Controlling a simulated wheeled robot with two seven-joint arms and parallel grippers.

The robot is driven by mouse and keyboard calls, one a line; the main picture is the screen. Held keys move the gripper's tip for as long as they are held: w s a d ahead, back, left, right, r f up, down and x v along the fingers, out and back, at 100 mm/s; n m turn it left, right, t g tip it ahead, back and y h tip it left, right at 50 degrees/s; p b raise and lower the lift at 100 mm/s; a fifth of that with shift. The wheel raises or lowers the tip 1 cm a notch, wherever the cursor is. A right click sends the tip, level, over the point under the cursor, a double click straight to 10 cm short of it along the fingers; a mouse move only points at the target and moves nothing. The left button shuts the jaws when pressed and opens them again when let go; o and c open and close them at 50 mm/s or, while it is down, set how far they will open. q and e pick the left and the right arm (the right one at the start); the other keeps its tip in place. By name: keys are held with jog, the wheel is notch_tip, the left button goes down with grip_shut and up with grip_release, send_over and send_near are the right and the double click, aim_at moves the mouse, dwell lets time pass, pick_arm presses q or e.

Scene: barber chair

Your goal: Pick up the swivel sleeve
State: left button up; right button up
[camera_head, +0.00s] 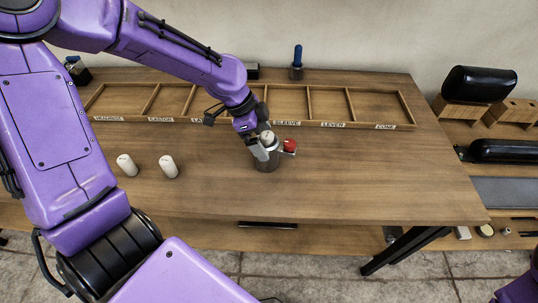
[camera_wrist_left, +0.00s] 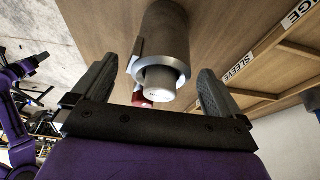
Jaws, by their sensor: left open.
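A grey metal cylinder (camera_head: 267,163), apparently the swivel sleeve, stands upright on the table. A lighter collar (camera_wrist_left: 178,70) rings its upper end, and a pale round-ended core (camera_wrist_left: 160,83) sticks out of it. A red knob (camera_head: 289,145) is at its right side, and it shows partly hidden in the left wrist view (camera_wrist_left: 140,98). My left gripper (camera_head: 262,146) is at the cylinder's top, pointing down. In the left wrist view the open fingers (camera_wrist_left: 160,76) are on either side of the core and collar. I cannot tell whether they touch. My right gripper is out of view.
Two white cylinders (camera_head: 127,165) (camera_head: 168,166) stand on the table (camera_head: 350,190) to the left. A labelled wooden divider tray (camera_head: 375,126) runs along the back. A blue-handled tool (camera_head: 297,62) stands behind it. Black cushions (camera_head: 478,84) are at the right. The table's right front is clear.

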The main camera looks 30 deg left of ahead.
aim_at(268, 146)
pick_arm(q)
jog(key=x, duration=0.3)
jog(key=shift+w+f, duration=0.15)
jog(key=shift+w, duration=0.15)
jog(key=shift+f, duration=0.2)
jog(key=shift+s+d+r, duration=0.1)
jog(key=shift+s, duration=0.15)
jog(key=shift+w, duration=0.1)
jog(key=c, duration=1.3)
